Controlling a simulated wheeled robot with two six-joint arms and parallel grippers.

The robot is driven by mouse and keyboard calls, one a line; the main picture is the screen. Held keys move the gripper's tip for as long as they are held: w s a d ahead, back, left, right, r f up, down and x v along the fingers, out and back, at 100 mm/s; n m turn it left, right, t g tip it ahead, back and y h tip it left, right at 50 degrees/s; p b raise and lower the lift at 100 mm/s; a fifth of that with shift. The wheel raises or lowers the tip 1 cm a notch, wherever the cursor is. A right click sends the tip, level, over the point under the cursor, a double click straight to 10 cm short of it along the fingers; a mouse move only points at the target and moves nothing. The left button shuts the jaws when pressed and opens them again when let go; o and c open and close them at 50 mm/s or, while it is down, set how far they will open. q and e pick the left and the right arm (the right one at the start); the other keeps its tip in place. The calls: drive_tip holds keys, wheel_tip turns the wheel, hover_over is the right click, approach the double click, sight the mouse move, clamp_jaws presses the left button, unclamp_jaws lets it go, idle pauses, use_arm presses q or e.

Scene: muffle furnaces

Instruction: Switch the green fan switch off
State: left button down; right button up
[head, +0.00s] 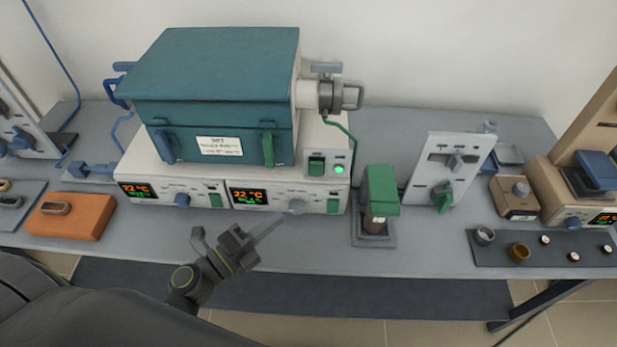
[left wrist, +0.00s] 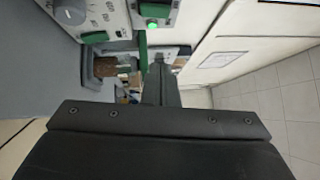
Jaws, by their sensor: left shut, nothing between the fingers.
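The green fan switch (head: 316,165) sits on a small white panel at the furnace's right front, beside a lit green lamp (head: 340,169). In the left wrist view the switch (left wrist: 152,9) is cut by the top edge, with the glowing lamp (left wrist: 152,25) just below it. My left gripper (head: 281,218) is shut and empty, in front of the bench and lower than the switch, apart from it. Its dark fingers (left wrist: 160,77) point toward the panel area in the left wrist view. My right gripper is not in view.
The teal furnace (head: 215,70) stands on a white control base with knobs, lit displays and more green switches (head: 333,206). Right of it are a green-topped stand (head: 381,190) and a white upright panel (head: 430,165). An orange block (head: 70,217) lies left.

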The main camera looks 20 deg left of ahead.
use_arm(q)
drive_tip(key=p, duration=0.4)
approach(320, 168)
drive_tip(key=d+f+x, duration=0.1)
drive_tip(key=x, duration=0.4)
drive_tip(key=shift+w+a+r, duration=0.1)
drive_tip(key=shift+w+r, duration=0.3)
drive_tip(key=shift+r, duration=0.15)
drive_tip(key=shift+w+r+p, duration=0.15)
drive_tip(key=shift+r+p, duration=0.25)
drive_tip(key=shift+p, duration=0.65)
drive_tip(key=shift+f, duration=0.25)
drive_tip(key=shift+a, duration=0.1)
